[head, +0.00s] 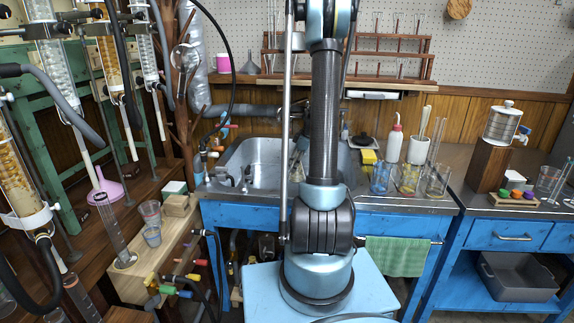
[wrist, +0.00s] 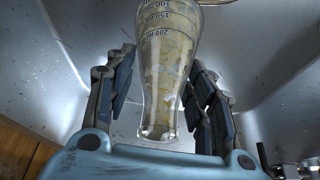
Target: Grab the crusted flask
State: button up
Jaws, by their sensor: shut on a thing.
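The crusted flask (wrist: 168,75) fills the middle of the wrist view. It is clear glass with dark volume marks and a pale, flaky yellowish crust over its wall. My gripper (wrist: 160,88) has one finger on each side of the flask and is shut on it. Bare metal sink walls surround them in the wrist view. In the head view my arm reaches over the sink (head: 255,152) and hides the gripper and most of what is there. A bit of glass shows beside the arm, but I cannot tell whether it is this flask.
Right of the sink stand glass beakers (head: 381,178), a yellow sponge (head: 368,157) and a squeeze bottle (head: 394,143). A wooden rack (head: 345,65) hangs behind. Glass columns and hoses crowd the left. A green towel (head: 397,256) hangs in front.

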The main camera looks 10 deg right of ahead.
jog(key=s+d, duration=0.4)
jog(key=d, duration=0.4)
dwell(0.4)
